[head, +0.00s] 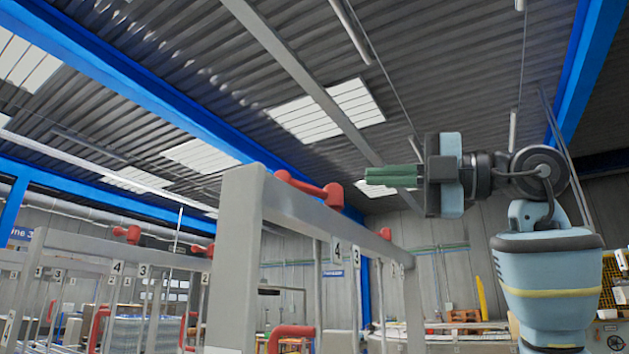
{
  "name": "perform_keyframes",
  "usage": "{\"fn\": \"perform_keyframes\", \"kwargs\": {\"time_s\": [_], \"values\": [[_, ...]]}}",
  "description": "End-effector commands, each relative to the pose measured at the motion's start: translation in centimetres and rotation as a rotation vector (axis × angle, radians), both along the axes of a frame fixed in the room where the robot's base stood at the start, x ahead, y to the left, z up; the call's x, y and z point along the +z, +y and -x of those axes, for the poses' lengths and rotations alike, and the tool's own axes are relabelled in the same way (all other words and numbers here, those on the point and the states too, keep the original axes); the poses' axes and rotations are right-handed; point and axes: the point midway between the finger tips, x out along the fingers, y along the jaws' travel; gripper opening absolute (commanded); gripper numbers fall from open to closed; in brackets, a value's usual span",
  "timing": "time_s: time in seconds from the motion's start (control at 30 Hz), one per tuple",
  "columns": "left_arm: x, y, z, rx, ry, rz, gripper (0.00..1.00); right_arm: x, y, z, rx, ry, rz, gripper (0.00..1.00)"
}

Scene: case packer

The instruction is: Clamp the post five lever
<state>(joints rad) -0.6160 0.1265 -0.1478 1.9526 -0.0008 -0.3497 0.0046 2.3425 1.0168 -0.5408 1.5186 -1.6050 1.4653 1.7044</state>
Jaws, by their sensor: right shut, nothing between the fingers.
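A grey metal frame (238,255) of the case packer stands in front of me. A red lever (312,188) lies along its top rail. Further red levers show lower down, one at the bottom (292,334) and one at the left (98,325). Number plates 4 and 3 hang below the rail; I can read no plate 5. My right gripper (368,176) has green fingers that point left. It is shut and empty, in the air to the right of the top red lever and a little higher in the picture, apart from it. My left gripper is out of view.
More grey rails with numbered posts (118,268) and small red levers (127,234) stand at the left. A yellow post (481,298) and a cabinet stand at the back right. The space above the frame, up to the roof, is free.

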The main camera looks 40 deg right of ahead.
Motion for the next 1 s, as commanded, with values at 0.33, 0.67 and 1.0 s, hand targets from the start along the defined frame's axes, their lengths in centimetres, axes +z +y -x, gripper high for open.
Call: {"fn": "perform_keyframes", "kwargs": {"time_s": [0.33, 0.67, 1.0], "values": [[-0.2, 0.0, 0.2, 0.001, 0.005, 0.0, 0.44, 0.5, 2.0, -3.7, 0.006, 0.002, 0.002, 0.0], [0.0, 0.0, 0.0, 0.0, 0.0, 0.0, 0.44, 1.4, 4.7, -9.1, 0.005, 0.0, 0.001, 0.0], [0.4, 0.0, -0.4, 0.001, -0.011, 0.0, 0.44, 2.1, 3.4, -12.2, 0.004, -0.001, -0.001, 0.0]]}}
